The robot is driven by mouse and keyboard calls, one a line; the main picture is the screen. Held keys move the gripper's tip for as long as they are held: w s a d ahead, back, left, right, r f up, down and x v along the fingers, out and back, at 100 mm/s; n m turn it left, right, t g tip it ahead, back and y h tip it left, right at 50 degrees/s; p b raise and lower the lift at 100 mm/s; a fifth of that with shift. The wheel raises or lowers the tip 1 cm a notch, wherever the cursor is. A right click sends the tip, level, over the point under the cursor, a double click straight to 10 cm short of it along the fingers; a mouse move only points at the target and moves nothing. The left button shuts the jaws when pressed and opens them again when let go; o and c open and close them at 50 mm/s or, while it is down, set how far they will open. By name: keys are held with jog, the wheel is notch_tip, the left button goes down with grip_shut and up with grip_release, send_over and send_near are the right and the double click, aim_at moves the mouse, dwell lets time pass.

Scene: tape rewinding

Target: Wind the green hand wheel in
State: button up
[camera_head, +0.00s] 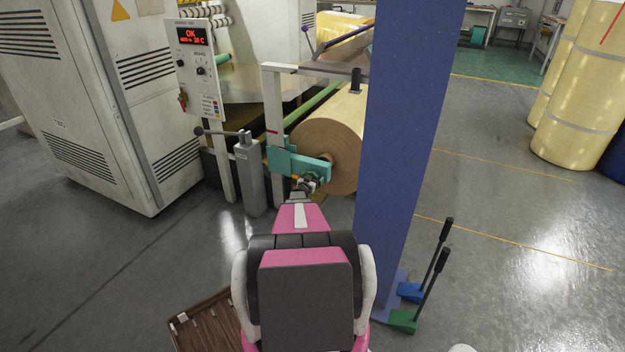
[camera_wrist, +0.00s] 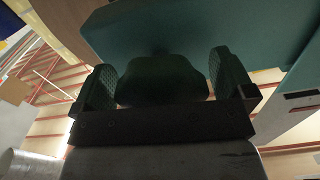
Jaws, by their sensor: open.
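A dark green rounded part, apparently the hand wheel (camera_wrist: 160,82), lies between the two fingers of my gripper (camera_wrist: 163,65) in the wrist view. My gripper is open around it, one finger on each side; I cannot tell whether either finger touches it. Behind it is a large teal body (camera_wrist: 200,28). In the head view, my gripper (camera_head: 306,184) is at the teal bracket (camera_head: 296,161) at the end of the big brown roll (camera_head: 335,150). The wheel cannot be made out clearly there, behind my gripper and arm.
A blue column (camera_head: 405,130) stands close on the right of my arm. A grey post with a lever (camera_head: 250,170) and a control panel reading OK (camera_head: 196,65) stand to the left. Two long-handled tools (camera_head: 425,280) and a brown slatted pallet (camera_head: 205,325) are near the base.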

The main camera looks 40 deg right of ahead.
jog(key=c, duration=0.8)
jog(key=shift+w+m, duration=0.1)
jog(key=shift+m, duration=2.4)
jog(key=o, duration=0.8)
jog(key=shift+a, duration=0.15)
jog(key=v, duration=1)
jog(key=shift+s+a, duration=0.2)
jog(key=shift+a, duration=0.05)
